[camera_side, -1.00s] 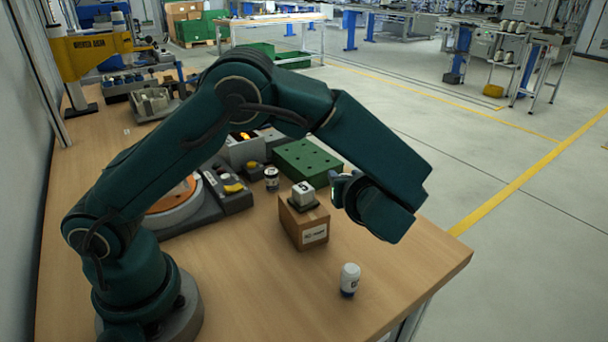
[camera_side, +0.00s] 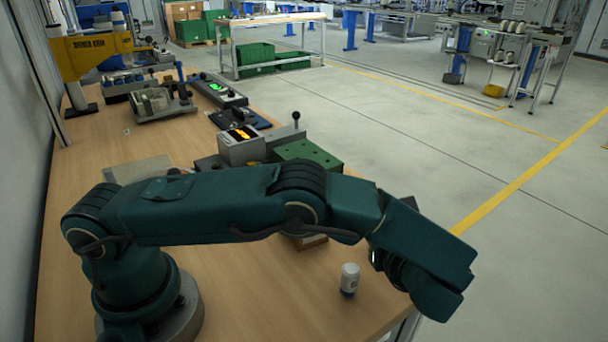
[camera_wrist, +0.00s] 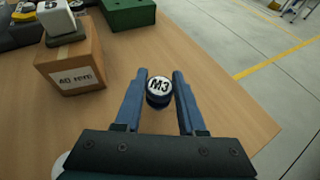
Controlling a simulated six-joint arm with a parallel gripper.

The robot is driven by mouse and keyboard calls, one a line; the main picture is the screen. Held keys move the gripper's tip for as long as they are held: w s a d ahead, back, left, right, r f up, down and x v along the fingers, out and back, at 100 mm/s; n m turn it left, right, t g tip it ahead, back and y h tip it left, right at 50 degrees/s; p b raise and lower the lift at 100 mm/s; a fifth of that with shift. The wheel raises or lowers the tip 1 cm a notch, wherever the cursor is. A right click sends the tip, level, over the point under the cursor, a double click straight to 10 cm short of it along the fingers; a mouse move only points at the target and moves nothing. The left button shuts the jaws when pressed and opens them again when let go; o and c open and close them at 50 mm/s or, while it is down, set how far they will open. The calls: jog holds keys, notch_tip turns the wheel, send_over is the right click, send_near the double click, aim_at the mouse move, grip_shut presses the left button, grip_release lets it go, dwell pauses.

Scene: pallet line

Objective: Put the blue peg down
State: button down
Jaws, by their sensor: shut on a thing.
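The blue peg (camera_wrist: 158,94) is dark blue with a round white top marked "M3". In the wrist view it sits between the two fingers of my gripper (camera_wrist: 160,82), which is shut on it. The wooden tabletop shows beyond it; I cannot tell whether the peg's lower end touches the wood. In the side view my gripper (camera_side: 378,258) is low near the table's front right corner, and the held peg is hidden by the arm.
A white jar with a dark blue base (camera_side: 349,279) stands on the table left of my gripper. A cardboard box (camera_wrist: 75,62) with a grey-white block (camera_wrist: 57,18) on top and a green box (camera_wrist: 128,12) stand farther back. The table edge (camera_wrist: 245,108) is close on the right.

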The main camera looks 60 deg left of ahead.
jog(key=shift+f, duration=0.3)
jog(key=c, duration=0.5)
grip_release()
